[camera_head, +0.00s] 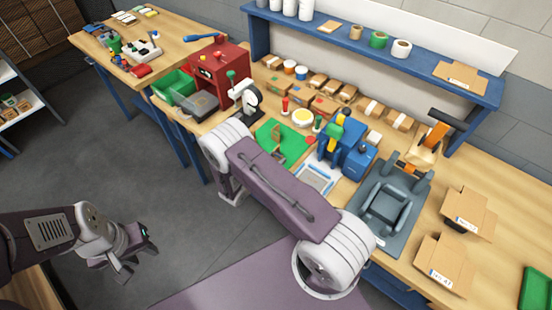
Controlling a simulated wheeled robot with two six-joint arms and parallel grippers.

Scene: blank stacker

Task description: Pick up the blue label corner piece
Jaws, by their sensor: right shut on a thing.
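I cannot pick out the blue label corner piece for certain. A pale panel with a blue edge (315,179) lies on the workbench beside the blue machine (345,150), partly behind my right arm. My right arm crosses the middle of the view over the bench's front edge. Its gripper does not show and seems hidden behind the arm. My left gripper (132,252) hangs over the grey floor at the lower left, away from the bench. Its dark fingers are small, and I cannot tell how far apart they are.
The bench holds a green mat (268,134), a red machine (216,68), a grey fixture (385,208) and open cardboard boxes (466,214). Small cartons (347,95) line its back under a blue shelf (460,86). The floor at left is clear.

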